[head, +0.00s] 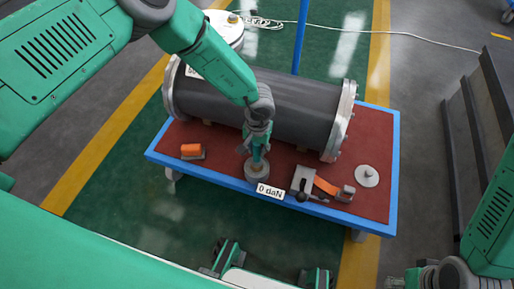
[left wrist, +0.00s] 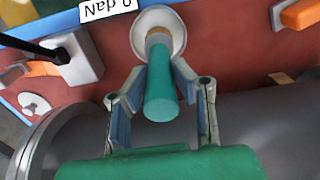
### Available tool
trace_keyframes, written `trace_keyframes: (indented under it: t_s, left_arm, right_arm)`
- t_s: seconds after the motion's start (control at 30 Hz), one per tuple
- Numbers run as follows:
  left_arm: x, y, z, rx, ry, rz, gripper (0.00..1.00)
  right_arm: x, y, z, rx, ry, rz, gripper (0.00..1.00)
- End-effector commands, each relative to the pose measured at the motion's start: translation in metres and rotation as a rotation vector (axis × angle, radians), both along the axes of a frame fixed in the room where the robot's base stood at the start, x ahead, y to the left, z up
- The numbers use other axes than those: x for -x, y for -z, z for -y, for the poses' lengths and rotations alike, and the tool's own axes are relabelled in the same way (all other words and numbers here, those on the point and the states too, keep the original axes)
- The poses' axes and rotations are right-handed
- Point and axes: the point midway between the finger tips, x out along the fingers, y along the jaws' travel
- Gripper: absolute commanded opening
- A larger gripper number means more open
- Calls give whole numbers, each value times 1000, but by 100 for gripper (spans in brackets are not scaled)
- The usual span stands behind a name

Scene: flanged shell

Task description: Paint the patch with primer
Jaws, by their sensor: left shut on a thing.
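My left gripper (head: 257,150) is shut on a teal-handled tool, likely the brush (left wrist: 161,95); its fingers clasp the handle from both sides in the left wrist view (left wrist: 160,88). The handle points down to a round pale pot or dish (head: 257,174) at the table's front edge, which also shows in the left wrist view (left wrist: 158,22). The tool's lower end is hidden there. The dark grey flanged shell (head: 290,108) lies across the table behind the gripper. I cannot make out a patch on it. My right gripper (head: 400,281) is only partly in view at the bottom right.
The red-topped table (head: 377,205) has a blue rim. An orange-topped block (head: 192,151) lies left of the pot. A grey clamp-like device (head: 303,181) with an orange strap (head: 326,186) and a round disc (head: 367,176) stand right. A "0 daN" label (head: 270,190) shows in front.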

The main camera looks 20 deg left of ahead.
Motion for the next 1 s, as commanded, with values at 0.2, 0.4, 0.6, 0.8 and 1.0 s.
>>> trace_keyframes:
  t_s: [0.2, 0.4, 0.6, 0.8, 1.0]
  left_arm:
    - [0, 0, 0, 0, 0, 0, 0]
    - [0, 1, 0, 0, 0, 0, 0]
    - [0, 4, 0, 1, 0, 0, 0]
    - [0, 6, 0, 1, 0, 0, 0]
    - [0, 9, 0, 1, 0, 0, 0]
  right_arm:
    - [0, 0, 0, 0, 0, 0, 40]
    - [0, 1, 0, 0, 0, 0, 40]
    - [0, 3, 0, 0, 0, 0, 40]
    - [0, 5, 0, 0, 0, 0, 40]
    - [0, 7, 0, 0, 0, 0, 40]
